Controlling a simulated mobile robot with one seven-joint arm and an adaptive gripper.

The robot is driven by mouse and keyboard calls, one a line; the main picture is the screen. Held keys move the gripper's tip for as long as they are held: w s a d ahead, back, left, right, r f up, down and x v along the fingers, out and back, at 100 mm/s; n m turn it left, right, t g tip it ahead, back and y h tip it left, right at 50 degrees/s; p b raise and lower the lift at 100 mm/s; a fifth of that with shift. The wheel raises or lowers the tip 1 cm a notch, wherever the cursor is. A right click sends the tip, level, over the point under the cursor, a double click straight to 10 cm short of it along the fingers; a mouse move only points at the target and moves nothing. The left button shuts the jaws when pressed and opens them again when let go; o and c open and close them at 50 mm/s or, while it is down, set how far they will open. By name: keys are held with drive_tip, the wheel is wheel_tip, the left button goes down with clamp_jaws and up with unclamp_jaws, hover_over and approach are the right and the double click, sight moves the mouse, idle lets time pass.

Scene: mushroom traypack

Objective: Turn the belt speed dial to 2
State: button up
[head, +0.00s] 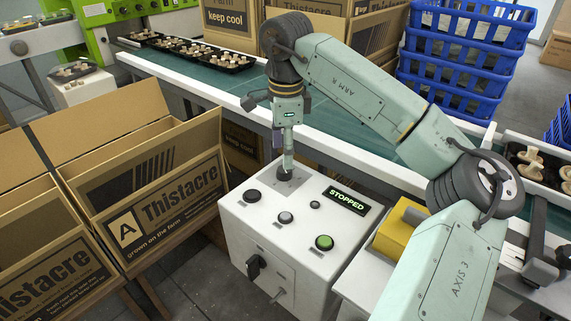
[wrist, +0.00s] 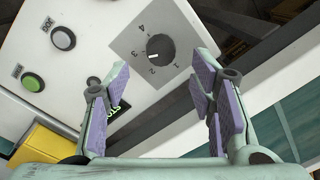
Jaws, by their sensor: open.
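The belt speed dial (wrist: 160,48) is a round black knob on a grey plate marked with numerals, on the white control box (head: 300,215). A small white mark shows on the knob; I cannot tell for sure which numeral it points to. In the head view the dial (head: 283,174) is partly hidden by my gripper (head: 288,160), which is right above it, pointing down. In the wrist view my gripper (wrist: 161,82) is open, its purple pads apart with nothing between them, and the dial shows beyond the fingertips.
The box has a lit display (head: 345,200) reading STOPPED, a green button (head: 324,242), other buttons and a black rotary switch (head: 256,265). Thistacre cartons (head: 150,200) stand at left. The conveyor (head: 330,122) runs behind, and blue crates (head: 460,60) are at back right.

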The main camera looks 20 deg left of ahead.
sight(284, 173)
drive_tip(key=shift+w+a+f, duration=0.1)
drive_tip(key=shift+w+f, duration=0.05)
drive_tip(key=shift+f, duration=2.55)
drive_tip(key=shift+c, duration=0.5)
drive_tip(key=c, duration=1.1)
